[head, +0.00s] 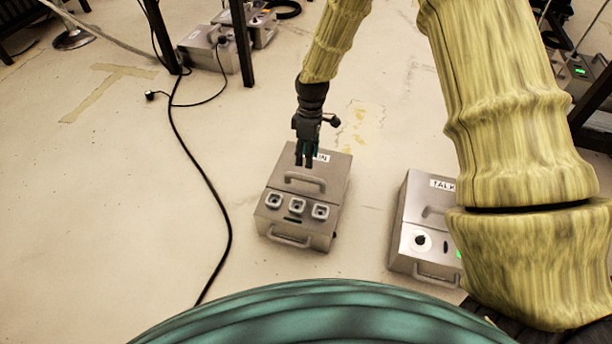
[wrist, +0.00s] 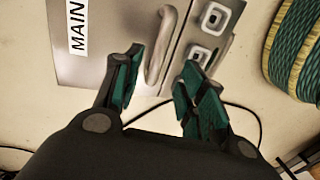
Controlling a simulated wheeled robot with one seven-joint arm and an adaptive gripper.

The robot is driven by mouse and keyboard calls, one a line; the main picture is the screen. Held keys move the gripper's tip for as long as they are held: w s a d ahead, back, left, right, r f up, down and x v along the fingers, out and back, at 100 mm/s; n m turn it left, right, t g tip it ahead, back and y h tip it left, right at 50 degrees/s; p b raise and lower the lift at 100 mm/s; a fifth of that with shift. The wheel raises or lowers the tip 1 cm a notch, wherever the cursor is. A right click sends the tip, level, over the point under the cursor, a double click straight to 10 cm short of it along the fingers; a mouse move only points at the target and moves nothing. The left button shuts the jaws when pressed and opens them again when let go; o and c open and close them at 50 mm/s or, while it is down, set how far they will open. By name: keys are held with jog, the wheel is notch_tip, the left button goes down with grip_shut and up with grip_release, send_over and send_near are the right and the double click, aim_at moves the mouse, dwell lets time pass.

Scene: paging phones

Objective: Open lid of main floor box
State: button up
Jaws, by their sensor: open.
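The main floor box (head: 329,182) is a grey metal case on the floor, with a lid handle (head: 305,181), several square sockets on its top and a second handle on its front side. Its label is partly hidden by my gripper in the head view. In the wrist view the box (wrist: 115,45) shows a "MAIN" label and the lid handle (wrist: 162,48). My gripper (head: 306,163) is above the label end of the box. In the wrist view my gripper (wrist: 155,80) is open, with the handle's near end between its green-padded fingers. I cannot tell whether they touch it.
A second grey box labelled "TALK" (head: 408,215) stands to the right, partly behind my arm. More grey boxes (head: 208,50) stand at the back left near dark posts. A black cable (head: 205,180) runs along the floor to the left.

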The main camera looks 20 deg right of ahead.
aim_at(305, 176)
jog(key=f+b, duration=0.1)
jog(key=f, duration=0.1)
jog(key=s+f+b, duration=0.1)
jog(key=f, duration=0.2)
jog(key=a+f+b, duration=0.1)
jog(key=f, duration=0.1)
jog(key=shift+s+f+b, duration=0.15)
jog(key=shift+f+b, duration=0.15)
jog(key=shift+b, duration=0.05)
grip_shut()
